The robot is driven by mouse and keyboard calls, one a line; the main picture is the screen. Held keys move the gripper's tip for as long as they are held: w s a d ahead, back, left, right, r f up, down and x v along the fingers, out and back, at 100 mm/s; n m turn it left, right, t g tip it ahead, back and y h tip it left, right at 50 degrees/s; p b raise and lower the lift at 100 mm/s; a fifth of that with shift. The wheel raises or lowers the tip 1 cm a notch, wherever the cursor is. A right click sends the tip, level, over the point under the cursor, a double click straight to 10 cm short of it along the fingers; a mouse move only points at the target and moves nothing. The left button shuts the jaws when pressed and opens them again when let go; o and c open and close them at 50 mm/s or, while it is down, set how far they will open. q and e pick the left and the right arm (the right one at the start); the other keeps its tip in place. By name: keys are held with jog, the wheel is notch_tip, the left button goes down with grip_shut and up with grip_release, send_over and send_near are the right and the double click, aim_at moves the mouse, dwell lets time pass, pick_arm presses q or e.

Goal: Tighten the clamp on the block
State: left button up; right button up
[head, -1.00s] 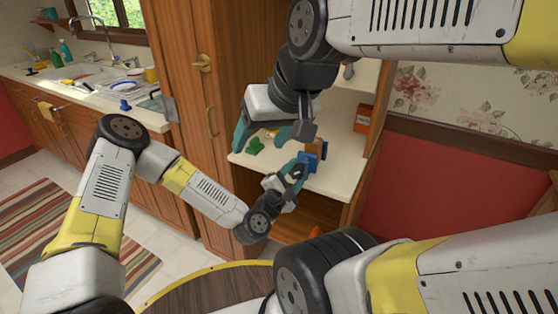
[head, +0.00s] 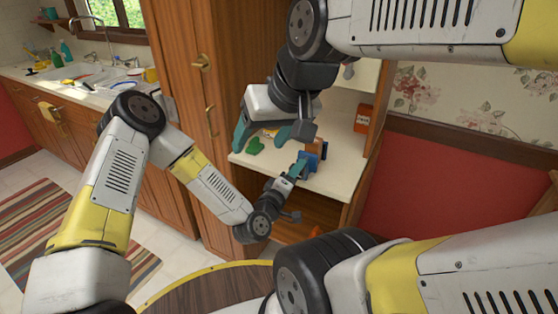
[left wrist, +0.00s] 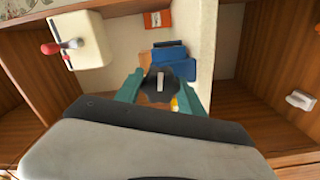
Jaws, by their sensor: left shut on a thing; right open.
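The blue clamp (head: 322,150) is on the cream shelf, against a wooden block (head: 314,143). In the left wrist view the clamp's blue body (left wrist: 180,66) lies just beyond a dark, lobed knob (left wrist: 157,86) with a pale bar across it. My left gripper (head: 297,170) reaches in from the front. Its teal fingers (left wrist: 158,90) are shut on the knob, one on each side. Part of the block is hidden behind the knob and fingers. My right gripper (head: 264,136) is open and empty, above the shelf to the left of the clamp.
A green object (head: 254,146) lies on the shelf near my right gripper. An orange box (head: 364,119) stands at the shelf's right side. A white device with a red-knobbed lever (left wrist: 75,45) is in the left wrist view. A tall wooden cupboard (head: 195,120) stands left.

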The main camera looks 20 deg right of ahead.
pick_arm(q)
jog(key=m, duration=0.6)
jog(key=shift+s+m, duration=0.1)
jog(key=shift+m, duration=0.2)
jog(key=m, duration=0.5)
jog(key=shift+f, duration=0.15)
jog(key=shift+m, duration=0.4)
jog(key=o, duration=1.4)
jog(key=shift+a, duration=0.1)
